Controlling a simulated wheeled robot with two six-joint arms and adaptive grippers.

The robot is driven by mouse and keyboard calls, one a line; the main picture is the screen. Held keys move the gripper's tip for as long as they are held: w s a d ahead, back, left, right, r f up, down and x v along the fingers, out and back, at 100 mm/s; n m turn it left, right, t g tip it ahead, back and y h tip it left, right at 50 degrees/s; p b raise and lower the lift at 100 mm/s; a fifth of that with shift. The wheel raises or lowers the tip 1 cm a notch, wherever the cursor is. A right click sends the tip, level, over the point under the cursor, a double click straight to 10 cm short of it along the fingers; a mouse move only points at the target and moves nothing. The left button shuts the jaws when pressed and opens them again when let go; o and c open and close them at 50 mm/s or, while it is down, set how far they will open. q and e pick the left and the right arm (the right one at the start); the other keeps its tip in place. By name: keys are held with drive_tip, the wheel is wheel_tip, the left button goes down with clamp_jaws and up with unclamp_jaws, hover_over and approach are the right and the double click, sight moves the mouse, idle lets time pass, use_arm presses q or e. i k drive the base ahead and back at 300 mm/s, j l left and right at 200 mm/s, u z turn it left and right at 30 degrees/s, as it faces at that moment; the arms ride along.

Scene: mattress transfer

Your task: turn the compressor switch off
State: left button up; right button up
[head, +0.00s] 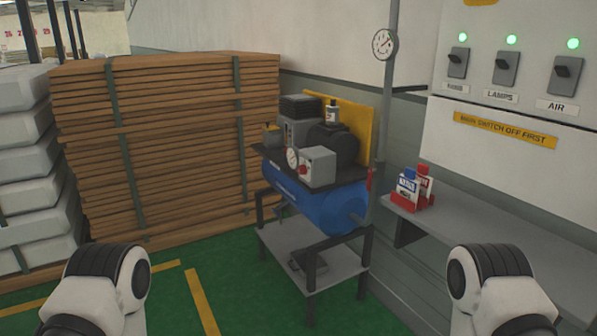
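A blue air compressor (305,200) stands on a metal stand in the middle of the head view. A grey box with a red knob or button (304,169) is on its front, beside a small round gauge (292,157). On the white wall panel at the upper right are three black-levered switches: a left one (458,62) with a hard-to-read label, one marked LAMPS (506,68) and one marked AIR (565,75). A green light glows above each. Which one is the compressor switch is not marked. Parts of my arms show at the bottom corners; neither gripper is in view.
A pipe with a gauge (384,45) stands behind. Stacked planks (180,150) are left; green floor (235,290) is open.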

sight(302, 170)
drive_tip(key=i+j+z, duration=0.15)
drive_tip(key=z, duration=0.3)
drive_tip(key=i+j+z, duration=0.25)
drive_tip(key=z, duration=0.25)
